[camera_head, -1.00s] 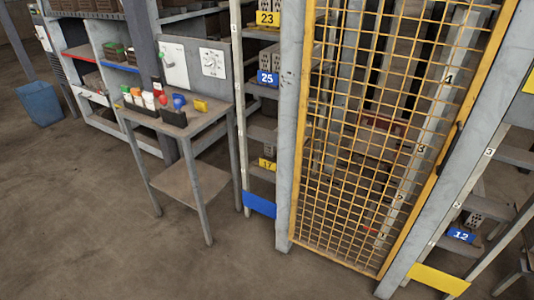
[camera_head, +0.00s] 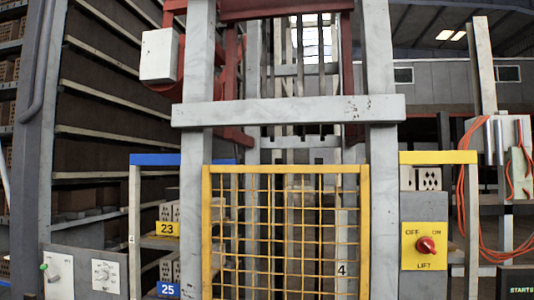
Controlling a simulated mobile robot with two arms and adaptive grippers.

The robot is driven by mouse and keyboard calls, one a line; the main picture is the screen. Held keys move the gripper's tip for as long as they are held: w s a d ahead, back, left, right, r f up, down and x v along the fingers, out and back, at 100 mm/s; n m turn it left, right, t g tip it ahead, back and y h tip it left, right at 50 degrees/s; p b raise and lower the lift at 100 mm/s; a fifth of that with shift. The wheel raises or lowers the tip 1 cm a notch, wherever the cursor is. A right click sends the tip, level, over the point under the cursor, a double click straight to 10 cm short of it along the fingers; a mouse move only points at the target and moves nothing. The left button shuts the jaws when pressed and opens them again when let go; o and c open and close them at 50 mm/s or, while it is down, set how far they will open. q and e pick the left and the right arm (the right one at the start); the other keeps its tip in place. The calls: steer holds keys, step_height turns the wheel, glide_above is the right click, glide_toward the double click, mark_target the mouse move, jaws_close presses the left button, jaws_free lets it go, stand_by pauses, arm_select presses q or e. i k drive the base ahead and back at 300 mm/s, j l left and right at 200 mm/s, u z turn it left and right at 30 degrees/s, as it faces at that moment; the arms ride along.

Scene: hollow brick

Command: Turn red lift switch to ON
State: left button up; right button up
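The red lift switch (camera_head: 426,246) is a round red knob on a yellow plate (camera_head: 410,262) at the right of the head view. The plate is marked OFF at upper left, ON at upper right and LIFT below. The knob's handle appears tilted, but it is too small to tell clearly which mark it points to. The plate is mounted on a grey box (camera_head: 424,209) beside the right post of the lift frame. Neither of my grippers shows in the head view.
A yellow mesh gate (camera_head: 286,169) closes the lift frame in the middle. A grey crossbeam (camera_head: 288,111) spans above it. Shelves with tags 23 (camera_head: 167,229) and 25 (camera_head: 168,289) stand left. Orange cables (camera_head: 462,190) hang at the right.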

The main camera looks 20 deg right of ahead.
mark_target(425, 245)
steer(key=z, duration=0.5)
steer(key=k+z, duration=0.15)
steer(key=z, duration=0.35)
steer(key=k+z, duration=0.1)
steer(key=z, duration=0.4)
steer(key=i+l+u, duration=0.15)
steer(key=l, duration=0.2)
steer(key=i+l+u, duration=0.15)
steer(key=l, duration=0.2)
steer(key=l+u, duration=0.2)
steer(key=l, duration=0.15)
steer(key=i, duration=0.05)
